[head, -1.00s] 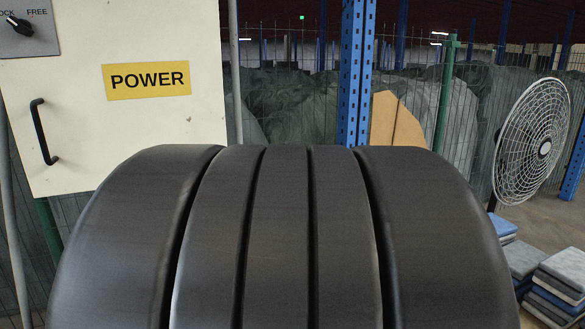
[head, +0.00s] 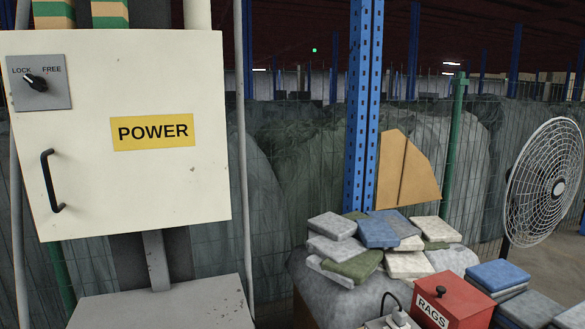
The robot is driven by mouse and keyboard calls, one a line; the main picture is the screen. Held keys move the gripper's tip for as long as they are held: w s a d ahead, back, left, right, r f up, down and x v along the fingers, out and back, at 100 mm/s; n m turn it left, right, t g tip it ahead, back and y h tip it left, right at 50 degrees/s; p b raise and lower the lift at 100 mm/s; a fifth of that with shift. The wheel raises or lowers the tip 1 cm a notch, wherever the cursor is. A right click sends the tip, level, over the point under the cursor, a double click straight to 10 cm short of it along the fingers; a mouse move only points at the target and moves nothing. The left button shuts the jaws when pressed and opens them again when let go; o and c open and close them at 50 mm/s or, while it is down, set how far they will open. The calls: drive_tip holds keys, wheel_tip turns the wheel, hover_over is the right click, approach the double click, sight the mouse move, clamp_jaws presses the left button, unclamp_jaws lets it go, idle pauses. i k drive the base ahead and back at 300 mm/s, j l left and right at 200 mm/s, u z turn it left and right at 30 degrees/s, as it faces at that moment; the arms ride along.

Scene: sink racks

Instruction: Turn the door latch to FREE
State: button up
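The door latch (head: 36,83) is a small black knob on a grey plate (head: 58,97) at the upper left of the head view. The plate is marked LOCK on the left and FREE on the right. The knob slants toward the upper left, on the LOCK side. The plate is on the cream door (head: 130,195) of a cabinet, which looks closed and has a yellow POWER sign (head: 154,132) and a black handle (head: 50,181). My gripper is not in view.
A grey box top (head: 165,305) stands below the cabinet. Folded cloths (head: 375,232) lie piled at the lower middle, beside a red RAGS box (head: 452,302). A blue post (head: 362,110), wire fence and white fan (head: 545,185) stand to the right.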

sight(38, 83)
drive_tip(key=u, duration=1.3)
